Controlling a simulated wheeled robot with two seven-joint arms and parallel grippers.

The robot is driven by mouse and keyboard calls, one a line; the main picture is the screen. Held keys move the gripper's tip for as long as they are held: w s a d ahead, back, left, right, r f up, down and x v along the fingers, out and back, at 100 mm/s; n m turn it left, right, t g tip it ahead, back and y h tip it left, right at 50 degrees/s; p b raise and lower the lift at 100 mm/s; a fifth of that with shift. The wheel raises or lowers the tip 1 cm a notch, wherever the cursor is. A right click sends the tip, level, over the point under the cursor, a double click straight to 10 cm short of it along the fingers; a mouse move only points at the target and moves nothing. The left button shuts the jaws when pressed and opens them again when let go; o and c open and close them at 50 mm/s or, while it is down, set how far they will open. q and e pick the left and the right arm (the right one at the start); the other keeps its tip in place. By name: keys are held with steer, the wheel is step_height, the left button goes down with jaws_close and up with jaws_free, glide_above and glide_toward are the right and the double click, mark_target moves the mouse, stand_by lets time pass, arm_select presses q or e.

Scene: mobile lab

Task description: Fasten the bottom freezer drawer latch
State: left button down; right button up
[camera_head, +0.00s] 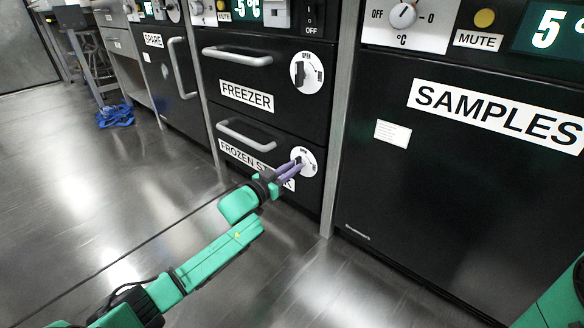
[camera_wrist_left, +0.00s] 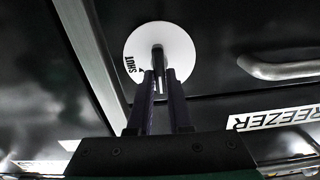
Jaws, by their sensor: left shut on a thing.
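The bottom freezer drawer (camera_head: 245,142) carries a "FROZEN S…" label, partly covered by my gripper, and looks closed. Its latch is a dark lever on a white round plate (camera_head: 309,168) at the drawer's right side. My left gripper (camera_head: 298,163) reaches this plate, its purple fingers shut on the latch lever. In the left wrist view, upside down, the fingers (camera_wrist_left: 160,78) close around the dark latch lever (camera_wrist_left: 158,52), and "SHUT" shows on the plate (camera_wrist_left: 180,45). The fingers hide part of the lever, so its exact angle is unclear. My right gripper is out of view.
The upper drawer, labelled "FREEZER" (camera_head: 246,96), has its own latch plate (camera_head: 307,73). The SAMPLES cabinet (camera_head: 440,190) stands to the right, past a metal post (camera_head: 340,120). A blue item (camera_head: 115,116) lies on the far floor. The floor in front is clear.

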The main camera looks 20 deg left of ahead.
arm_select(q)
steer(key=m+p, duration=0.1)
steer(key=m, duration=1)
steer(key=d+f+m+p, duration=0.1)
steer(key=m, duration=0.5)
steer(key=shift+s+p, duration=0.15)
steer(key=shift+p, duration=0.2)
steer(key=shift+m, duration=0.4)
steer(key=c, duration=0.8)
jaws_free()
steer(key=shift+c, duration=0.2)
steer(key=shift+a, duration=0.1)
